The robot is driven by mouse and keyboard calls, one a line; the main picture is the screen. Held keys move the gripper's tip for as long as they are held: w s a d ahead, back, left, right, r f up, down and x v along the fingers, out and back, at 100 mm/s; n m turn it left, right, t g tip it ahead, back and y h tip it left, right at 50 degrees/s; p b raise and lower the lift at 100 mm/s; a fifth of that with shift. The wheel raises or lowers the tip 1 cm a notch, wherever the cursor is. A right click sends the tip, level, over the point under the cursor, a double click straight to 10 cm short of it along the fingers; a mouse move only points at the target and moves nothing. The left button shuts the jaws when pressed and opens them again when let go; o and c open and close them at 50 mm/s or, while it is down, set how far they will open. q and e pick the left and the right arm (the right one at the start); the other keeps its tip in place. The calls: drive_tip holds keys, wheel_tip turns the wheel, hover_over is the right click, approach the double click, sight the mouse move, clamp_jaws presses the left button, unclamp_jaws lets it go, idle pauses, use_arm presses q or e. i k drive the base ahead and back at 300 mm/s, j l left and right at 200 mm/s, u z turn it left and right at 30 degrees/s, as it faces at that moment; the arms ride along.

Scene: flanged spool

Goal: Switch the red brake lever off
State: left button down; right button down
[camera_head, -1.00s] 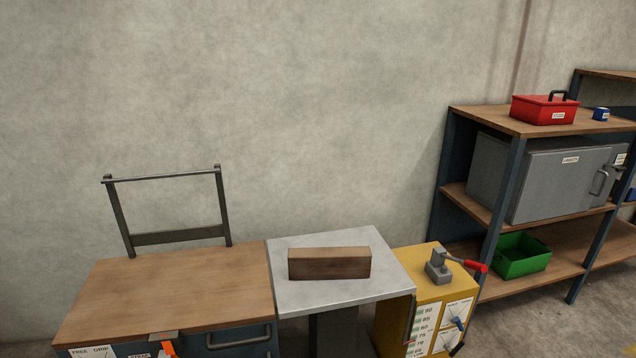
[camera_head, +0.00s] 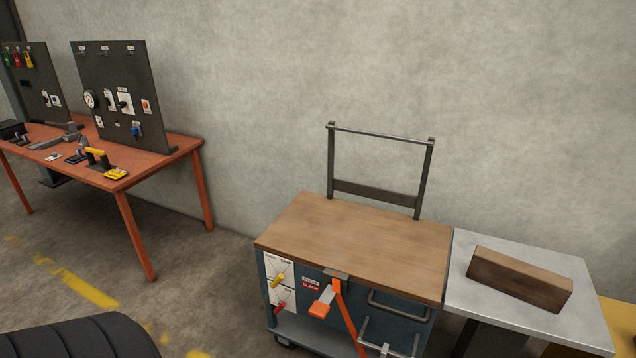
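A blue cart (camera_head: 346,330) with a wooden top (camera_head: 360,245) stands right of centre. On its front left, a white panel holds a lever with a yellow handle (camera_head: 279,280) and, below it, a lever with a red handle (camera_head: 281,307). Both handles slant down to the left; the panel lettering is too small to read surely. An orange-red handle (camera_head: 320,308) hangs under a bracket at the front edge, with an orange strip (camera_head: 350,318) beside it. I cannot tell for sure which is the brake lever. Neither of my grippers is in view.
A grey metal table (camera_head: 530,318) with a brown block (camera_head: 518,277) adjoins the cart on the right; a yellow cabinet (camera_head: 624,320) is partly cut off beyond. An orange workbench (camera_head: 172,165) with upright panels stands at left. Open floor (camera_head: 190,265) lies between workbench and cart.

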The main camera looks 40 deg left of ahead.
sight(281, 304)
drive_tip(key=u, duration=1.55)
